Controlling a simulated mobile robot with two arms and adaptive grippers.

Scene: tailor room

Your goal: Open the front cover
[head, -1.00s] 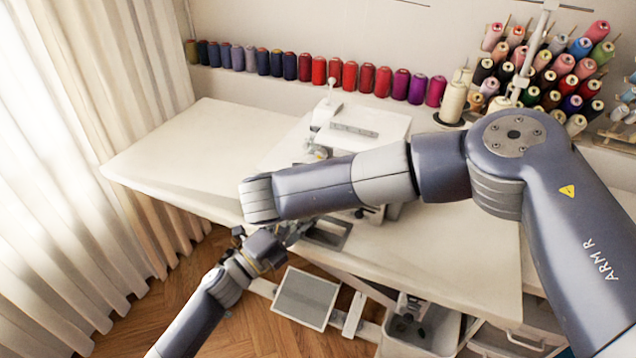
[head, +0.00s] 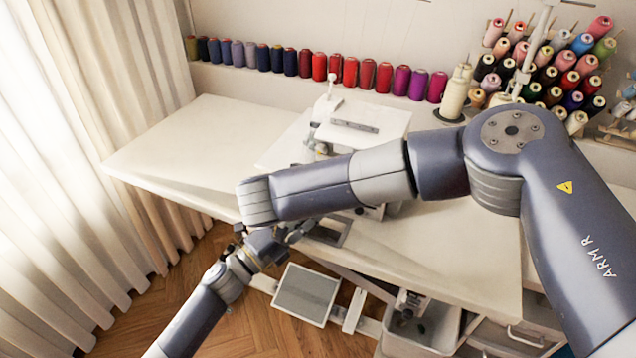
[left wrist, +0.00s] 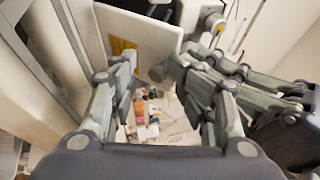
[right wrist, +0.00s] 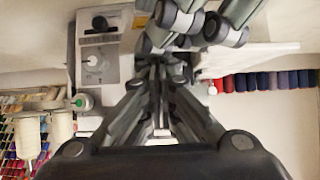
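The white sewing machine (head: 362,125) stands on the white table in the head view, its lower front mostly hidden behind my right arm. It also shows in the right wrist view (right wrist: 98,60). A pale panel with a yellow label (left wrist: 140,32) shows in the left wrist view; I cannot tell whether it is the front cover. My left gripper (left wrist: 162,88) has its fingers spread, with no object visible between them. My right gripper (right wrist: 160,72) has its fingers brought together, with nothing visible in them. Both grippers are close together by the machine's front left.
The white table (head: 190,150) is clear on its left side. Several thread spools (head: 335,68) line the back wall, and more fill a rack (head: 545,70) at the right. A pedal plate (head: 306,294) lies below the table. Curtains (head: 60,180) hang at the left.

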